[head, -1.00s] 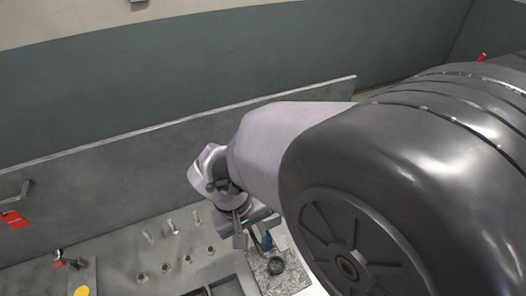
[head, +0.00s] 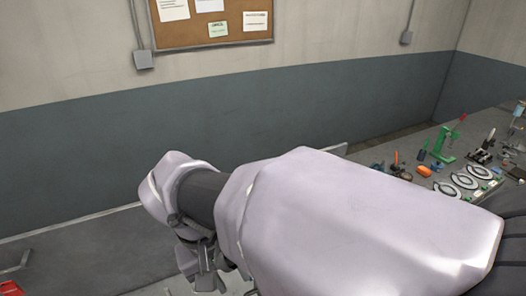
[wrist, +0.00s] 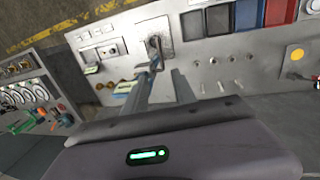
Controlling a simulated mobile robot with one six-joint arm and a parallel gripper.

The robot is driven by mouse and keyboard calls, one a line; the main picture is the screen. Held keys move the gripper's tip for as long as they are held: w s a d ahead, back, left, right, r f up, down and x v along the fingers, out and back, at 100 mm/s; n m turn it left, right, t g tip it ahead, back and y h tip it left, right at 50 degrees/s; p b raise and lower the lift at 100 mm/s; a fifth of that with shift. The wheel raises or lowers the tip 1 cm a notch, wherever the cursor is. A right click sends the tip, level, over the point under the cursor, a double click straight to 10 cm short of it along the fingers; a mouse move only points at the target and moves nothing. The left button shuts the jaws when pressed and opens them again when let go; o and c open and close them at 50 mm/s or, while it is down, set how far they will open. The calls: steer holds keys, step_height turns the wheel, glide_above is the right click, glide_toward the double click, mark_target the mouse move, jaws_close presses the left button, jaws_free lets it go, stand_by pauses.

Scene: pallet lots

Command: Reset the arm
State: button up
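My arm, pale lilac with dark joints, crosses the head view from the lower right. My gripper (head: 205,276) hangs from the wrist at the arm's far end, low in the picture. In the wrist view my gripper (wrist: 160,82) shows two grey fingers standing apart with a gap between them. I see nothing held between them. Beyond the fingertips is a speckled plate with a dark hooked fitting (wrist: 155,52); it appears to lie beyond the fingers, not between them.
A bench panel (wrist: 215,72) with bolts and blue, black and red bins (wrist: 247,15) lies below the gripper. Gauges (wrist: 25,95) sit at left. In the head view, a green press (head: 443,145) and small tools stand at right. A corkboard (head: 210,22) hangs on the wall.

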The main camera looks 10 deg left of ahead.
steer(key=shift+r, duration=0.35)
steer(key=s+d+f+m+t+y+b, duration=0.1)
steer(key=d+f+m+b, duration=0.2)
steer(key=d, duration=0.3)
steer(key=s+d+f+m+t+y+b, duration=0.1)
steer(key=s+d+f+m+t+b, duration=0.1)
steer(key=d+m+b, duration=0.2)
steer(key=s+d+f+m+t+y+b, duration=0.1)
steer(key=s+d+f+m+b, duration=0.1)
steer(key=d+b, duration=0.4)
steer(key=d+f+m, duration=0.1)
steer(key=d, duration=0.2)
steer(key=shift+s+d+f+m+t+y, duration=0.25)
steer(key=shift+f+m+t+y, duration=0.05)
steer(key=shift+f+m+y, duration=0.1)
